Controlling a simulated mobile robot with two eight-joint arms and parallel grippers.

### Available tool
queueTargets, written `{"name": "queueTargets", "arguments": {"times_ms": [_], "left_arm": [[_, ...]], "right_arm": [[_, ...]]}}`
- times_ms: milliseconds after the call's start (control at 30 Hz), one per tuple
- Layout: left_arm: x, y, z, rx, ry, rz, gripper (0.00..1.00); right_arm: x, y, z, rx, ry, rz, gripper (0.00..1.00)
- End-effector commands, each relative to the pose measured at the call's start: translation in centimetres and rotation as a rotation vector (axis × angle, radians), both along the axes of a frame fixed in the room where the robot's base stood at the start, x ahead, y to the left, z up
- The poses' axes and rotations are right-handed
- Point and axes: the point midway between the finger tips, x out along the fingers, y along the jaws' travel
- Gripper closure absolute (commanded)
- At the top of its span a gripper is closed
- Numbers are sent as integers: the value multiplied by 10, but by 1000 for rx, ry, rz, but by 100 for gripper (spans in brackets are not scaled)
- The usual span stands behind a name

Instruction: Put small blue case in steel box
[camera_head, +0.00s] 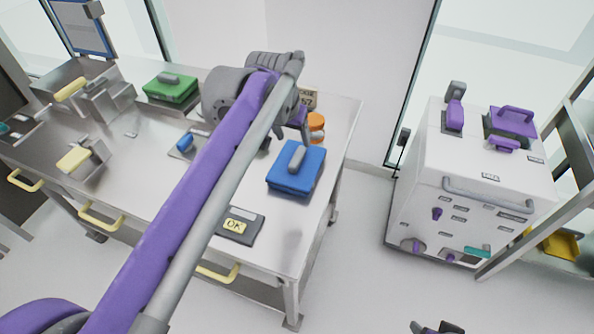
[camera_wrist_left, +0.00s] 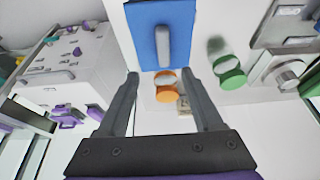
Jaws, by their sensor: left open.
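A blue case (camera_head: 287,182) with a grey handle lies on the right part of the steel table. It also shows at the top of the left wrist view (camera_wrist_left: 143,40). My left gripper (camera_head: 292,136) is open and empty, at the case's far side in the head view. In the left wrist view its fingers (camera_wrist_left: 161,76) are spread, with the case beyond them. Open steel boxes with yellow handles stand on the table's left part, one farther back (camera_head: 108,98) and one nearer (camera_head: 93,166). I cannot tell which is the steel box. A dark tip (camera_head: 437,327) at the bottom edge may be my right gripper.
An orange jar (camera_wrist_left: 166,94) and a green jar (camera_wrist_left: 229,72) stand near the case. A green case (camera_head: 171,90) sits at the back, and a dark OK plate (camera_head: 238,226) at the front. A white cabinet (camera_head: 465,165) stands right of the table.

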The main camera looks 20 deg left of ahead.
Motion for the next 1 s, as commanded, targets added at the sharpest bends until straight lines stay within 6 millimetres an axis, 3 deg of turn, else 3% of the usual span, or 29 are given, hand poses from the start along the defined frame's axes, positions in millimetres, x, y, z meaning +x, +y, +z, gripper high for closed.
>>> {"name": "queueTargets", "arguments": {"times_ms": [733, 1000], "left_arm": [[33, 10, -88, 0, 1, -1, 32], [37, 10, -99, 0, 1, 0, 32]], "right_arm": [[-2, 0, -11, 0, 4, 0, 38], [-2, 0, -12, 0, 4, 0, 38]]}}
